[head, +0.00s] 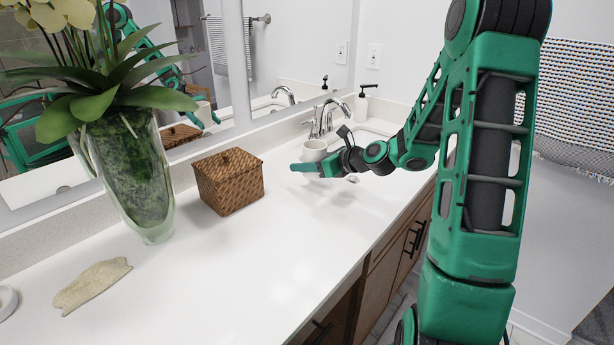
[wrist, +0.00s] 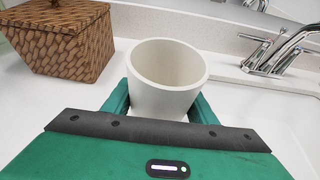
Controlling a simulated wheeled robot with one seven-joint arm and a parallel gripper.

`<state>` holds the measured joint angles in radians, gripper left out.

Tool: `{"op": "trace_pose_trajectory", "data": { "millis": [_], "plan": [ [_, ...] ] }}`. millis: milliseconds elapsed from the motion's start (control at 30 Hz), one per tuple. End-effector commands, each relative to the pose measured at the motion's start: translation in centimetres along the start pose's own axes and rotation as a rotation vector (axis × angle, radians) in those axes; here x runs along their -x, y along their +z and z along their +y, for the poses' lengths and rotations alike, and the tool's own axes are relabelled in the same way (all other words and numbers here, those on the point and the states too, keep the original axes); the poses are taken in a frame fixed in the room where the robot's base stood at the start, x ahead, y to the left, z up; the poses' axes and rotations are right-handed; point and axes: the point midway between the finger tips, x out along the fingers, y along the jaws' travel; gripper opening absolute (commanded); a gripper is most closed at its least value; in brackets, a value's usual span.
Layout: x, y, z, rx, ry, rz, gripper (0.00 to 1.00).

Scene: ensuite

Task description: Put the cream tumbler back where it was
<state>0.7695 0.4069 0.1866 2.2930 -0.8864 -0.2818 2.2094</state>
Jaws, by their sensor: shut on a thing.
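The cream tumbler (wrist: 167,75) is between the two green fingers of my gripper (wrist: 163,108) in the wrist view, its open mouth facing up and slightly tilted in the picture. My gripper is shut on it. In the head view the tumbler (head: 314,152) shows above the white counter near the faucet, with my gripper (head: 312,167) around its lower part. The fingers hide the base of the tumbler, so I cannot tell whether it touches the counter.
A lidded woven basket (head: 229,181) stands left of the tumbler. A chrome faucet (head: 328,116) and sink lie behind and right, with a soap dispenser (head: 362,104) beyond. The front counter (head: 255,270) is clear.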

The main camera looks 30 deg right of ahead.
Motion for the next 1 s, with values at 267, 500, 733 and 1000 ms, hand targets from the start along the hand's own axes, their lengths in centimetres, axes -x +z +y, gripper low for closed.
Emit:
{"op": "trace_pose_trajectory", "data": {
  "millis": [267,500,733,1000],
  "plan": [
    [-0.7,-1.3,-0.5,-0.002,0.001,0.001,0.14],
    [-1.7,-3.8,-0.5,-0.002,0.001,0.001,0.14],
    [-1.8,-3.9,-0.5,0.001,0.000,-0.001,0.14],
    [-1.8,-4.1,-0.5,0.001,0.000,0.000,0.71]
  ]
}}
